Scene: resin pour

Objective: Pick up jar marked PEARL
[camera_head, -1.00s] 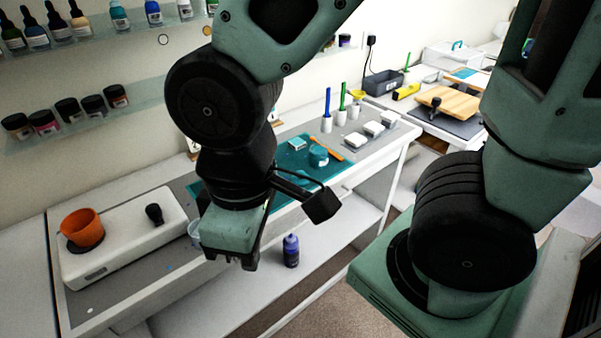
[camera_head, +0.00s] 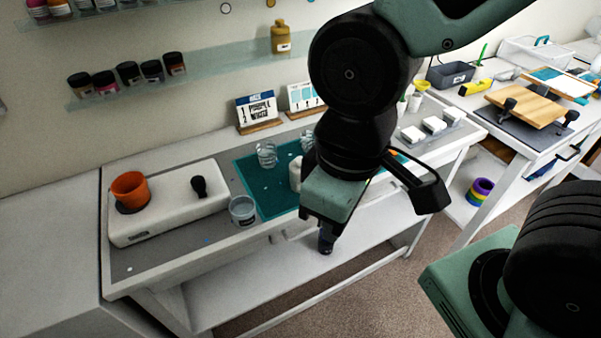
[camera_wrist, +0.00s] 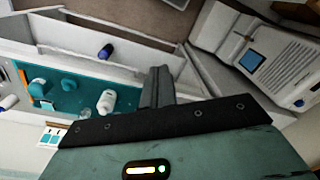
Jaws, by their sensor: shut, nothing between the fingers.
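Several small jars with black lids (camera_head: 129,74) stand in a row on the lower glass wall shelf, at the upper left of the head view. Their labels are too small to read, so I cannot tell which is marked PEARL. My gripper (camera_head: 322,226) points down in front of the workbench, well right of and below the jars. In the wrist view my gripper's fingers (camera_wrist: 158,86) are together and empty. No black-lidded jar can be made out in the wrist view.
The workbench holds an orange cup (camera_head: 129,189) on a white scale (camera_head: 190,205), a clear cup (camera_head: 242,210) and a teal mat (camera_head: 262,203). Two sign cards (camera_head: 257,110) stand behind. A yellow bottle (camera_head: 280,37) is on the shelf, right of the jars. The space before the jars looks clear.

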